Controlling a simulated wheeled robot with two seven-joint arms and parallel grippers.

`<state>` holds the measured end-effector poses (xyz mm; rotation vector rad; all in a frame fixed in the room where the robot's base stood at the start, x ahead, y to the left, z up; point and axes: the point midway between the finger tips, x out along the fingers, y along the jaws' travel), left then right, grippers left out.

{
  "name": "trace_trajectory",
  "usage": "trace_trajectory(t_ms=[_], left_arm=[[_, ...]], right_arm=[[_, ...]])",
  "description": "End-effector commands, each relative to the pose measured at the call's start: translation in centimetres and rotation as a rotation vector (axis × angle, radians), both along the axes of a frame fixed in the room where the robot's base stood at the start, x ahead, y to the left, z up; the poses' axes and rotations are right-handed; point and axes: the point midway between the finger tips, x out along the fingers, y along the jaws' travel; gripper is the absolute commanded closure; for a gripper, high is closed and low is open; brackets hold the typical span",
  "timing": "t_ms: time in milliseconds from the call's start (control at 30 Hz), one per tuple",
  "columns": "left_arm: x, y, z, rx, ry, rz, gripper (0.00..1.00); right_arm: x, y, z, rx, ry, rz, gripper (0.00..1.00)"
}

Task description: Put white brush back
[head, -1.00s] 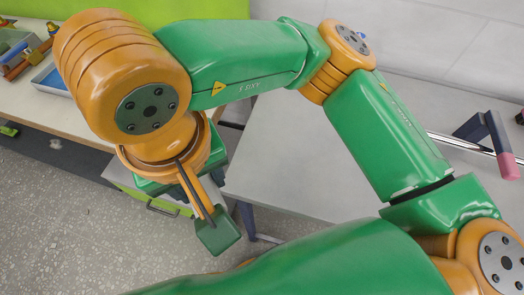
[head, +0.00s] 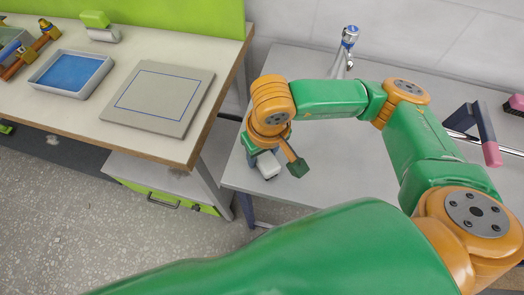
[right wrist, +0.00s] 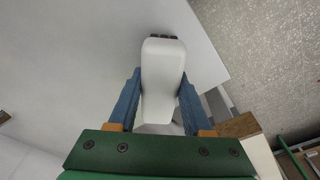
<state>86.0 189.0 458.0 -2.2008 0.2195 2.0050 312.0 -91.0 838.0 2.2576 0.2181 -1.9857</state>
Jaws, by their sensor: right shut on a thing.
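The white brush (right wrist: 162,75) is between the two blue fingers of my right gripper (right wrist: 160,98) in the right wrist view, with dark bristle tips at its far end. My right gripper is shut on it. In the head view the right gripper (head: 276,158) is above the near left corner of the grey table, and part of the white brush (head: 268,164) shows below it. Whether the brush touches the tabletop cannot be told. My left gripper is not in view.
A wooden-edged table (head: 120,120) at left holds a blue-bottomed tray (head: 70,72), a grey board (head: 158,97) with a blue outline and a green-and-white object (head: 98,26). The grey table (head: 330,170) has a tap (head: 348,42) and a pink-and-black object (head: 515,104).

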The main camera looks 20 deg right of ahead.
Motion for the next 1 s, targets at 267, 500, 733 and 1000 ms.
trace_trajectory(t_ms=[267, 500, 733, 1000], left_arm=[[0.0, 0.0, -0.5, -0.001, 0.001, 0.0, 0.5], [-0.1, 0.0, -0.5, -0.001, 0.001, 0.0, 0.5], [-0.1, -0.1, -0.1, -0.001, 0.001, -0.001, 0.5], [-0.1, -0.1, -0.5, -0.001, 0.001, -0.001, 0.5]], right_arm=[[0.0, 0.0, -0.3, 0.0, 0.0, 0.0, 0.29], [0.0, 0.0, -0.3, 0.0, 0.0, 0.0, 0.21], [0.0, 0.1, 1.1, 0.003, -0.004, 0.001, 0.21], [-0.9, -0.1, 8.0, 0.002, -0.008, 0.002, 0.21]])
